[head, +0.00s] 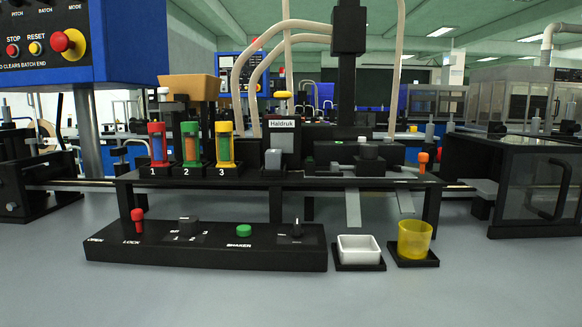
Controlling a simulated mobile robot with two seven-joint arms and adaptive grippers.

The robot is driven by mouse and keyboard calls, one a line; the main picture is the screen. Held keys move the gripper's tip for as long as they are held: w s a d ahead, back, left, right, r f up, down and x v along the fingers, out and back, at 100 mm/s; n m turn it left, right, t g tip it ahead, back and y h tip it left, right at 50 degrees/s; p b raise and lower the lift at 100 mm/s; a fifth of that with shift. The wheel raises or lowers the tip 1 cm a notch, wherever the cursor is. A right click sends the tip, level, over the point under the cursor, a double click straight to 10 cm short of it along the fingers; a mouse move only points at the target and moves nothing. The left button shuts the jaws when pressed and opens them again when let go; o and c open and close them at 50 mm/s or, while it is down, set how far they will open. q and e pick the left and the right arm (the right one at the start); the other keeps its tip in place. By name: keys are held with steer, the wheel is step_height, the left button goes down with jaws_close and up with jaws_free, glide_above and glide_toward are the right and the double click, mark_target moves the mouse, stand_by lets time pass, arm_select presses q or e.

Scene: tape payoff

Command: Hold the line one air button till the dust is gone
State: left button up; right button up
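Neither of my grippers shows in the head view. No button with a readable air label shows, so I cannot tell which is the line one air button. A low black control panel (206,257) at the front carries a red lever (137,220), a selector knob (188,226), a green button (244,230) by the word SHAKER, and a small black knob (297,229). Canister 1 (157,144) is red and stands upright on the black rack, beside green canister 2 (190,144) and yellow canister 3 (224,143). I can make out no dust.
A white dish (358,249) and a yellow cup (414,240) sit on black pads right of the panel. A blue box (130,42) with STOP and RESET buttons hangs upper left. A clear-walled enclosure (535,180) stands right. The grey table front (300,300) is bare.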

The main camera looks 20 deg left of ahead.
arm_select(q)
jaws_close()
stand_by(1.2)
